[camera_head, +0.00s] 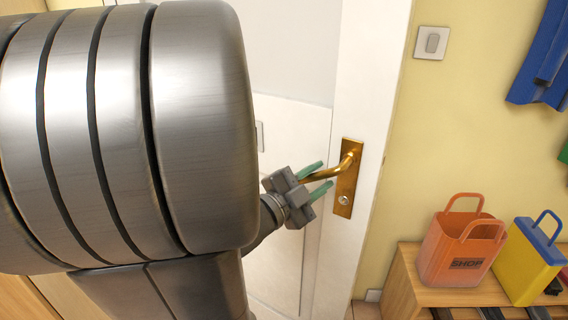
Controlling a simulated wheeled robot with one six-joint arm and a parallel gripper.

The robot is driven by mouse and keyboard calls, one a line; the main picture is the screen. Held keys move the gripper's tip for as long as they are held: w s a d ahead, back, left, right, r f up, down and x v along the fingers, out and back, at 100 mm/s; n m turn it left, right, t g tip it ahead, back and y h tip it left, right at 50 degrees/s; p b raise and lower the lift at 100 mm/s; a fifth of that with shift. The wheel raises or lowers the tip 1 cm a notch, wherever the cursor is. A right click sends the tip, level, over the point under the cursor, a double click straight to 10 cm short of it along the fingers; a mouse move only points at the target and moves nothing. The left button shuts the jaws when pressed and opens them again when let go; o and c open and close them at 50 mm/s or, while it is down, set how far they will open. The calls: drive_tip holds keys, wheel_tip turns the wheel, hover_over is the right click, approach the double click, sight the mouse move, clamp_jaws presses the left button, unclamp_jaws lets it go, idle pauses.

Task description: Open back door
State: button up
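The white door (372,75) fills the middle of the head view, beside a yellow wall. Its brass lever handle (345,165) sits on a tall brass plate with a keyhole below the lever. The lever points left. My gripper (326,174), grey with two green fingers, is at the lever. The fingers are spread, one above and one below the lever's free end, with the lever between them. I see gaps beside the lever, so the fingers do not look closed on it. My large metal arm hides the door's left part.
A light switch (432,43) is on the yellow wall (455,120). Right of the door, a wooden bench (405,278) holds an orange shop bag (462,248) and a yellow-and-blue bag (525,268). Blue cloth (543,60) hangs at the upper right.

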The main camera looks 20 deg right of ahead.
drive_tip(key=shift+o, duration=0.5)
drive_tip(key=shift+a, duration=0.15)
drive_tip(key=shift+f, duration=0.1)
drive_tip(key=shift+s+a, duration=0.25)
drive_tip(key=shift+a, duration=0.15)
drive_tip(key=v, duration=1.3)
drive_tip(key=shift+s, duration=0.55)
drive_tip(key=shift+a, duration=0.1)
